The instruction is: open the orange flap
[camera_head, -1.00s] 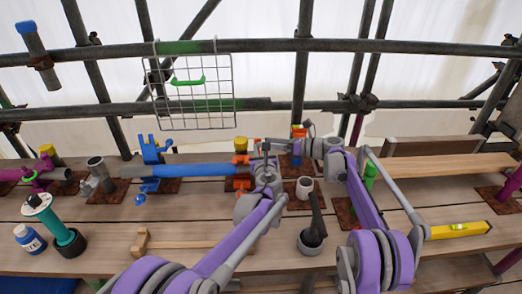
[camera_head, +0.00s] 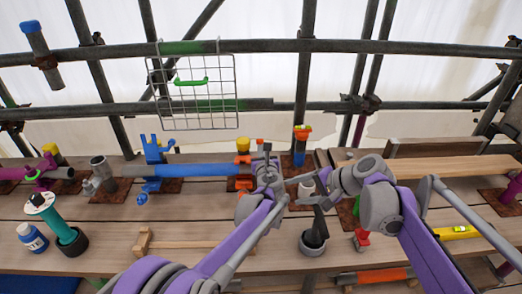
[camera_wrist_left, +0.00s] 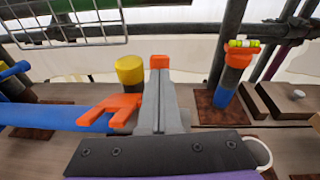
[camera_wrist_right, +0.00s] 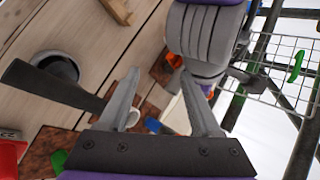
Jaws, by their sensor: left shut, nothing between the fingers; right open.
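The orange flap (camera_head: 243,160), a forked piece, sits at the right end of the blue pipe (camera_head: 200,170), below a yellow cap (camera_head: 243,144). In the left wrist view the flap (camera_wrist_left: 110,108) lies just left of my left gripper's fingers. My left gripper (camera_head: 267,155) is shut and empty, beside the flap; whether they touch is unclear. An orange block (camera_wrist_left: 160,62) shows directly beyond its fingertips. My right gripper (camera_head: 305,190) is open and empty near the white mug, fingers pointing left. It also shows in the right wrist view (camera_wrist_right: 160,78), fingers spread.
A dark cup with a handled tool (camera_head: 313,243) stands below my right gripper. A white mug (camera_head: 306,192) is partly hidden by it.

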